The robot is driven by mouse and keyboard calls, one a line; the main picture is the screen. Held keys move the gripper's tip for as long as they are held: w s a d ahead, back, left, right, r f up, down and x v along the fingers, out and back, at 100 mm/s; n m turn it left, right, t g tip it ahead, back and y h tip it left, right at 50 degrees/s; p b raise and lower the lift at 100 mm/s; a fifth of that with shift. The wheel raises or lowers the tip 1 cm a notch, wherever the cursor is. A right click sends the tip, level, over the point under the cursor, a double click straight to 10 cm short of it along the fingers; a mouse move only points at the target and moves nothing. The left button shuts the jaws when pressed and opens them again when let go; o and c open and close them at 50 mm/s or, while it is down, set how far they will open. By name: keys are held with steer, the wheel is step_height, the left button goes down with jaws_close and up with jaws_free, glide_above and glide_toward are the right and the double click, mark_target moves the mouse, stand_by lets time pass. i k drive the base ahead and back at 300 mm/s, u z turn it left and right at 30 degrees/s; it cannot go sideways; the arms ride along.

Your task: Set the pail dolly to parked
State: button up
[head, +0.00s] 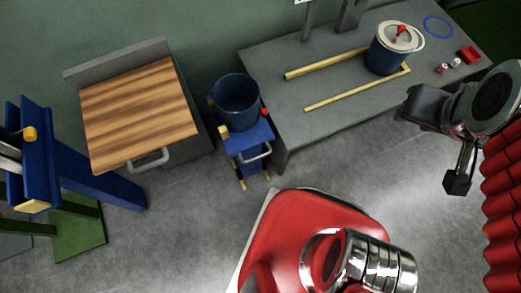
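The pail dolly (247,139) is a small blue cart with a grey loop handle at its front. It stands on the floor between the wood-topped unit and the grey bench. An open, dark blue pail (236,101) stands on it, and a small red knob shows at its right edge. Yellow pieces show low at the dolly's base; whether they are floor marks or parts of it I cannot tell. My gripper (424,106) appears as a dark end at the right, above the bench's front edge, well apart from the dolly. Its fingers are not clear.
The grey bench (330,75) carries yellow strips, a lidded blue pail (388,54), a blue ring (438,27) and a red block (470,55). A wood-topped unit (138,108) and blue stand (95,185) are at left. The floor before the dolly is clear.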

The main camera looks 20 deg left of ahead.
mark_target(246, 147)
steer(key=z, duration=0.05)
steer(key=k, duration=1.55)
steer(key=u, duration=1.5)
steer(key=i, duration=1)
steer(key=u, duration=0.05)
